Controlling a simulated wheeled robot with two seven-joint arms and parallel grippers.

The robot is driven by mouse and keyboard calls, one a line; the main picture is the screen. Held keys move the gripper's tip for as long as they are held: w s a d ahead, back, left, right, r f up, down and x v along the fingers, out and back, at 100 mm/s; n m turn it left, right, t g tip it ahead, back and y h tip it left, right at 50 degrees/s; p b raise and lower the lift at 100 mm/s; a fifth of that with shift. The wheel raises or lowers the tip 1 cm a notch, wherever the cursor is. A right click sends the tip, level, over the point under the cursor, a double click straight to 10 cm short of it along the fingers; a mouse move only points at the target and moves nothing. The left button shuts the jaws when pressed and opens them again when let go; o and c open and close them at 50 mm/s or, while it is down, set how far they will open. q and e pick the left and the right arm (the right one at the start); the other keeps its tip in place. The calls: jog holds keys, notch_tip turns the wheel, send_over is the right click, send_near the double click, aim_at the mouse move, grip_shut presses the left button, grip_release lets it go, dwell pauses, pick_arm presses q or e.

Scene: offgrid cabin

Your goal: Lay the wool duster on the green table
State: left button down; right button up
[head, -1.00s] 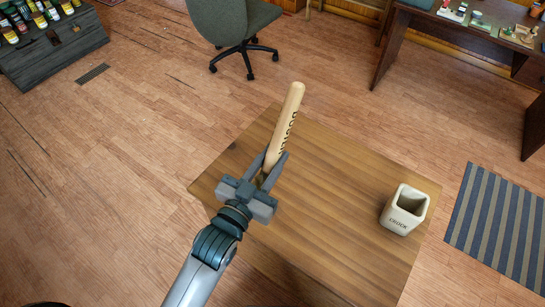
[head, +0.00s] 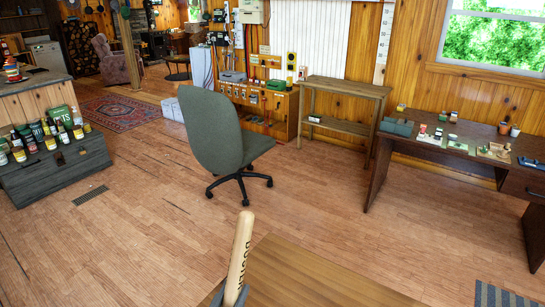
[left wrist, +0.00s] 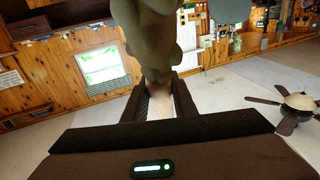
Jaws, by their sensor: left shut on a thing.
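My left gripper (head: 235,294) shows only its fingertips at the bottom edge of the head view. It is shut on the light wooden, lettered handle of the wool duster (head: 240,250), which points upward above the near wooden table (head: 300,277). In the left wrist view the handle sits between the fingers (left wrist: 159,103), and a lumpy olive-brown mass (left wrist: 150,35), apparently the wool head, extends beyond them. I cannot make out a green table in either view. My right gripper is not in view.
A green office chair (head: 222,133) stands beyond the near table. A dark desk (head: 450,155) with small items is at right, an open wooden shelf stand (head: 345,92) at the back. A grey crate unit with jars (head: 60,177) is at left. Open floor lies between.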

aim_at(227, 275)
pick_arm(q)
jog(key=s+a+r+n+y, duration=0.1)
jog(key=s+a+y, duration=0.1)
jog(key=a, duration=0.4)
jog(key=s+a+r+n+y, duration=0.1)
jog(key=a+n+y, duration=0.1)
jog(key=a, duration=0.3)
jog(key=shift+s+a+r+t+y, duration=0.3)
jog(key=shift+s+a+y, duration=0.1)
jog(key=shift+y, duration=0.1)
jog(key=shift+w+d, duration=0.1)
jog(key=shift+d, duration=0.05)
dwell(1.2)
jog(key=w+d+r+m+g+h, duration=0.1)
jog(key=w+d+m+h, duration=0.1)
jog(key=d+m+h, duration=0.1)
jog(key=w+d+r+m+g+h, duration=0.1)
jog(key=w+d+m+g+h, duration=0.1)
jog(key=d+h, duration=0.3)
jog(key=w+d+r+m+g+h, duration=0.1)
jog(key=w+d+m+h, duration=0.1)
jog(key=d+m+h, duration=0.1)
jog(key=shift+w+d+m+g+h, duration=0.1)
jog(key=shift+d+m+g+h, duration=0.2)
jog(key=shift+d+h, duration=0.2)
jog(key=w+d+r+m+g+h, duration=0.1)
jog(key=w+d+m+g+h, duration=0.2)
jog(key=d+m+g+h, duration=0.1)
jog(key=shift+d+g, duration=0.6)
jog(key=shift+d, duration=0.35)
